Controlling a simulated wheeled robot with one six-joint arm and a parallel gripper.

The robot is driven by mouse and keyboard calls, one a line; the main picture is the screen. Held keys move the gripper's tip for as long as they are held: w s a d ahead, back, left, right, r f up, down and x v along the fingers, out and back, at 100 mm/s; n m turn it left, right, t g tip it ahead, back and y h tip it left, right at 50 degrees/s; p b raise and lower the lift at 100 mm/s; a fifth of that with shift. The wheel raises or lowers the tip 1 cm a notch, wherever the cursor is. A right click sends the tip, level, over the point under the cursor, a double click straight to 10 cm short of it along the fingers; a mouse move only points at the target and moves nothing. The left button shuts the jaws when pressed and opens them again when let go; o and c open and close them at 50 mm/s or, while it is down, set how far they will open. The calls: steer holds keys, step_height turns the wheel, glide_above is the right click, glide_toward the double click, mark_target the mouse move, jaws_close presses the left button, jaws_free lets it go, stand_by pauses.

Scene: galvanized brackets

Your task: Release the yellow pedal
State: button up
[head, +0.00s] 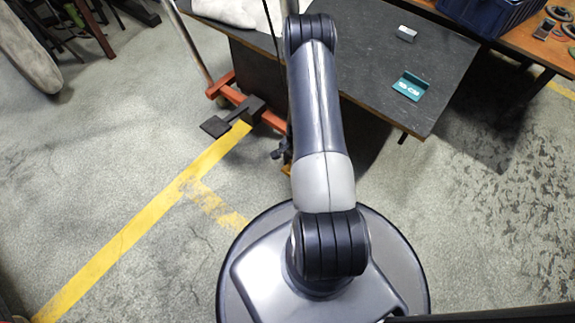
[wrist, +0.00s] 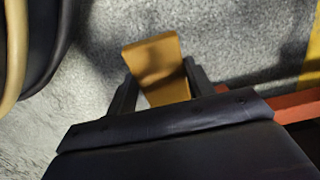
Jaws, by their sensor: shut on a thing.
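The yellow pedal (wrist: 153,62) is a flat, tilted plate in the wrist view, standing out over the grey floor. My gripper (wrist: 160,84) has one dark finger on each side of the pedal and is shut on it. The pedal's lower end is hidden by the gripper body. In the head view a small bit of the yellow pedal (head: 286,170) shows at the left edge of my arm, low near the floor. The arm hides most of it and the gripper there.
A black pedal (head: 215,126) sits left of the arm by an orange-red frame (head: 270,118). A blue crate (head: 490,14) is at the upper right.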

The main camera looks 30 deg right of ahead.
steer(key=shift+r, duration=0.1)
steer(key=o, duration=1.4)
